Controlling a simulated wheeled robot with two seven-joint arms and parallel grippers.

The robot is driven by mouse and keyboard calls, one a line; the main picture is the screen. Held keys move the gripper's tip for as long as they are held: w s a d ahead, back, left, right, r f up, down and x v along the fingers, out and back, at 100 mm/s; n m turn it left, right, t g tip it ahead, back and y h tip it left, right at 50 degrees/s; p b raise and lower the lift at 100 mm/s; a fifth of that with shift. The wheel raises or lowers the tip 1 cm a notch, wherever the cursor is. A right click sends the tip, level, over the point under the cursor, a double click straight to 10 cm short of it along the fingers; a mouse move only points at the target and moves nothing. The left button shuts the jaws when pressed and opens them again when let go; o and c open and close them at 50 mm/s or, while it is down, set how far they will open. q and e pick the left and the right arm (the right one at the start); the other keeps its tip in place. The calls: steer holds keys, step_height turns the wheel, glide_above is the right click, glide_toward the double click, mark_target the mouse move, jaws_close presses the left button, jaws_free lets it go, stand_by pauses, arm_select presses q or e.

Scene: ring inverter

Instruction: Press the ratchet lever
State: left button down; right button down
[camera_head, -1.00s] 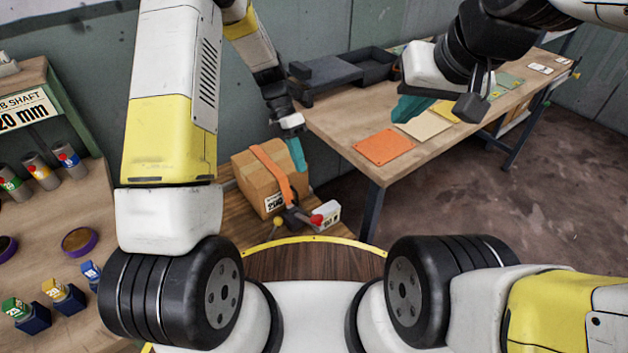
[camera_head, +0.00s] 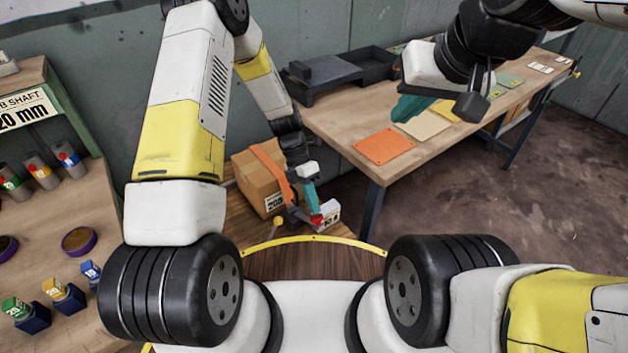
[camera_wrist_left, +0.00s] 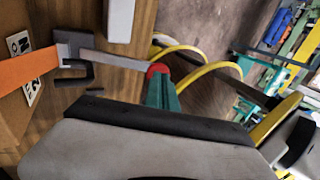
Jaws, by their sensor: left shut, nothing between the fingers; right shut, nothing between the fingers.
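The ratchet lever (camera_wrist_left: 112,60) is a grey bar with a red knob (camera_wrist_left: 157,69) at its end, joined to a dark ratchet buckle (camera_wrist_left: 72,62) on an orange strap (camera_wrist_left: 25,74). The strap (camera_head: 273,172) goes around a cardboard box (camera_head: 248,187). My left gripper (camera_head: 313,207) is shut, and its teal fingertips are at the red knob (camera_head: 316,219). In the left wrist view the fingers (camera_wrist_left: 160,90) overlap the knob's lower edge; I cannot tell whether they touch. My right gripper (camera_head: 408,108) is shut and empty, held up over the workbench.
A white labelled block (camera_head: 328,212) lies beside the knob on the low wooden surface. The workbench (camera_head: 345,143) with coloured mats and a dark tray (camera_head: 365,68) stands behind. A side table (camera_head: 48,225) with shafts and rings is at the left.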

arm_select(q)
steer(key=shift+s+d+f, duration=0.15)
steer(key=shift+s+f, duration=0.1)
steer(key=shift+f, duration=0.2)
